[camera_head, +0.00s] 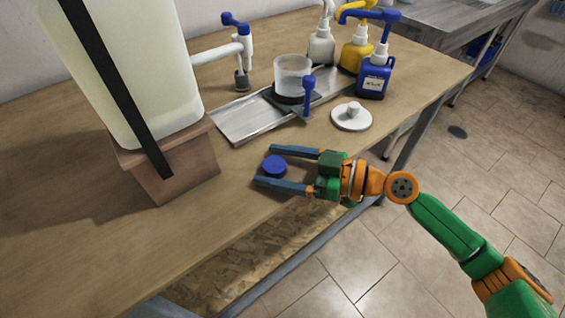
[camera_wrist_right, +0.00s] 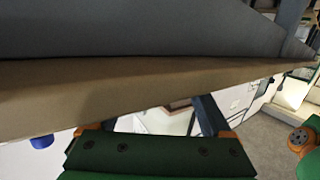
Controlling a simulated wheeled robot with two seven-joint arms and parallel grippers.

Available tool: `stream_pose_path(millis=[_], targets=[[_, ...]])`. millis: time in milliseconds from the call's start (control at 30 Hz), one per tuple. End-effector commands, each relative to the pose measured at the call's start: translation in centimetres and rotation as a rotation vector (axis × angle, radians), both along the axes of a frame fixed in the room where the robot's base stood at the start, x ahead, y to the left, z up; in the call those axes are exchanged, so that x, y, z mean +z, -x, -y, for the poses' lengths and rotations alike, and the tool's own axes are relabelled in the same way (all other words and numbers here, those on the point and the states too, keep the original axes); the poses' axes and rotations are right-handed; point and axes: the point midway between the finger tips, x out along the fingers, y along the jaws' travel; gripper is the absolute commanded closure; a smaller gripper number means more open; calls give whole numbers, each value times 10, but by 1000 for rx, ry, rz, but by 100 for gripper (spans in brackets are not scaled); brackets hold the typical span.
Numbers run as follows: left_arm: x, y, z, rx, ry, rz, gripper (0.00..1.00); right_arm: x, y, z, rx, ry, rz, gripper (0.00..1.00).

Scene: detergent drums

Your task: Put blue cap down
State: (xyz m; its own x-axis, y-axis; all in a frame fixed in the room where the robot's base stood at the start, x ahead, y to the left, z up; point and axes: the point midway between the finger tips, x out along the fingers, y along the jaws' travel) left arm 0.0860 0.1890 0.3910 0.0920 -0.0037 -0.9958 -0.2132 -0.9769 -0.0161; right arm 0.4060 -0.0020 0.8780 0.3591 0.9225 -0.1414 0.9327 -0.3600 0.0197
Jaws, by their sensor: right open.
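The blue cap (camera_head: 275,166) is a short round disc that appears to rest on the wooden table near its front edge. My right gripper (camera_head: 265,166) is open, with one finger on each side of the cap. Gaps show between the cap and both fingers in the head view. My left gripper is not in view.
A large pale container on a brown stand (camera_head: 169,168) is at the left. Behind the cap are a metal tray (camera_head: 238,121), a clear cup (camera_head: 293,72), a white lid (camera_head: 351,117) and a blue bottle (camera_head: 374,80). The table's front edge is close to the gripper.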

Motion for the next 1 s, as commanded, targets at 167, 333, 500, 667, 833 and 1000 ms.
stream_pose_path(millis=[167,333,500,667,833,1000], targets=[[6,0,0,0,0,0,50,5,0,0,0,1,0,16],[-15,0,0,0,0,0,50,-1,11,28,-3,3,0,16],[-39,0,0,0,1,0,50,4,27,73,-6,4,-4,16],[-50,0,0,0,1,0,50,12,38,99,-3,1,-5,16],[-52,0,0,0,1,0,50,18,43,110,0,1,-1,16],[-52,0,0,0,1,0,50,20,44,111,1,0,0,16]])
